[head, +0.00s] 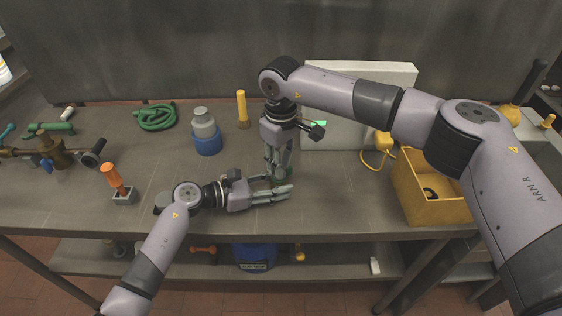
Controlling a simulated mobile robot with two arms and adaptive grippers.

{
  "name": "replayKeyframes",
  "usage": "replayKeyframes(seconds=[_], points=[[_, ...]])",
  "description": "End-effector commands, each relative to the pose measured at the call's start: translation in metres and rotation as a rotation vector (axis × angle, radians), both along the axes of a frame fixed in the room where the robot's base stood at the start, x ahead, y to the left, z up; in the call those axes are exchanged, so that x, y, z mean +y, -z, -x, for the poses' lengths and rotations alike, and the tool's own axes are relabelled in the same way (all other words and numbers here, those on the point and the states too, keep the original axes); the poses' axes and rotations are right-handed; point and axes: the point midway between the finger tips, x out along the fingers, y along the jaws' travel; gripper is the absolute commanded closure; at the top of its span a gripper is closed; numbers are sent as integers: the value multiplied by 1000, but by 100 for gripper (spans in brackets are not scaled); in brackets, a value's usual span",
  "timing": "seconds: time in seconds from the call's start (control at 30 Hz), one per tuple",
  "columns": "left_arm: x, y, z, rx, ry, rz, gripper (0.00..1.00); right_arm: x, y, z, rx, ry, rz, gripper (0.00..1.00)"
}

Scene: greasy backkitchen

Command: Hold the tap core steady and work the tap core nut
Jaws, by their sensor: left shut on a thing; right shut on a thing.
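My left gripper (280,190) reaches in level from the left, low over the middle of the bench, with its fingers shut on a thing. My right gripper (277,172) points down from above, its fingers shut right beside and behind the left fingertips. A small green patch (290,173) shows between the fingers. The tap core and its nut are almost fully hidden by the two grippers at this spot. I cannot make out the nut's shape or how far it is turned.
A yellow bin (425,208) stands at the right, near a large pale box (335,132) behind the grippers. A blue-and-grey bottle (206,132), green hose (155,117), orange-handled tool (114,178) and brass valve (50,150) are on the left. The bench front edge is close to my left arm.

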Motion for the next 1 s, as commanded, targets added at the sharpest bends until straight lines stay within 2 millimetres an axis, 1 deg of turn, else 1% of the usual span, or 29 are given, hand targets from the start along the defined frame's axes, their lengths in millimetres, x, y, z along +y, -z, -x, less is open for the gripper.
replayKeyframes(seconds=[0.03, 0.1, 0.47, 0.5, 0.6, 0.83, 1.0], points=[[-3, -2, 0, -4, 3, 5, 100, 7, 9, 9, 23, -14, -7, 96], [-3, -2, 0, -5, 4, 6, 100, 7, 10, 9, 22, -15, -6, 100], [-4, -4, 0, -8, 7, 9, 100, 6, 10, 8, 21, -12, -5, 100], [-4, -4, 1, -8, 7, 9, 100, 6, 10, 8, 21, -11, -5, 87], [-4, -4, 1, -8, 8, 10, 100, 5, 10, 8, 20, -10, -5, 80], [-5, -5, 1, -9, 9, 10, 100, 4, 10, 7, 18, -8, -4, 65], [-4, -5, 0, -8, 6, 9, 100, 4, 9, 6, 17, -7, -4, 64]])
